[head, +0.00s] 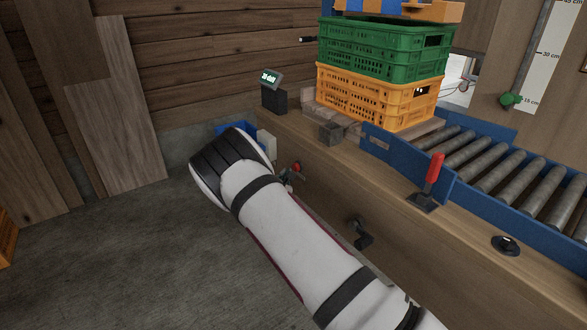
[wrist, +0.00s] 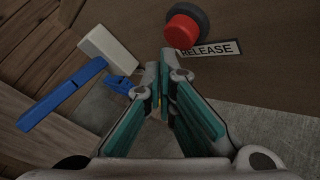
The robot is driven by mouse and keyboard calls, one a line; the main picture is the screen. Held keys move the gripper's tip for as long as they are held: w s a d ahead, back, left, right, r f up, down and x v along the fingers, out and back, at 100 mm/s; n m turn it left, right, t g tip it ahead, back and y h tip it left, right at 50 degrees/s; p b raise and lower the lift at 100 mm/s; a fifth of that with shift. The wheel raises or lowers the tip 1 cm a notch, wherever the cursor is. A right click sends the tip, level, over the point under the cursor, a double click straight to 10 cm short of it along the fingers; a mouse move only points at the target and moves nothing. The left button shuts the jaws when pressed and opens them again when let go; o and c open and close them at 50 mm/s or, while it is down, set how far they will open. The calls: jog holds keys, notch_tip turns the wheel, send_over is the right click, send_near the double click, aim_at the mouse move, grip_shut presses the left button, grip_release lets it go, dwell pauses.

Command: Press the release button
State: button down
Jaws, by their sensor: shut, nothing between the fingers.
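The release button is a red cap (wrist: 181,31) in a dark round collar on the wooden front panel, at the top of the wrist view. A white label reading RELEASE (wrist: 210,50) sits just beside it. In the head view the red button (head: 296,168) shows small at the end of my arm, on the front of the bench (head: 330,170). My gripper (wrist: 165,62) is shut and empty, its tips just below the button in the wrist picture. I cannot tell whether they touch it. In the head view my gripper (head: 288,178) is partly hidden by my arm.
A red-handled lever (head: 433,172) and a roller conveyor (head: 500,165) stand on the right. A small display (head: 271,78) stands at the bench corner. A white block (wrist: 108,50) and blue parts (wrist: 60,95) lie left of my gripper.

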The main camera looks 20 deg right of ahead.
jog(key=shift+d, duration=0.15)
jog(key=shift+w+d, duration=0.15)
jog(key=shift+d, duration=0.1)
jog(key=shift+w+d, duration=0.1)
jog(key=shift+d, duration=0.3)
dwell(0.7)
jog(key=shift+s+a, duration=0.25)
jog(key=shift+a, duration=0.5)
jog(key=shift+a, duration=0.1)
jog(key=shift+s+a+p, duration=0.15)
jog(key=shift+s+a, duration=0.15)
jog(key=shift+a, duration=0.65)
jog(key=shift+s+a+p, duration=0.1)
jog(key=shift+s+a, duration=0.25)
jog(key=shift+a, duration=0.55)
jog(key=shift+s+a+p, duration=0.15)
jog(key=shift+s+a, duration=0.15)
jog(key=shift+a, duration=0.65)
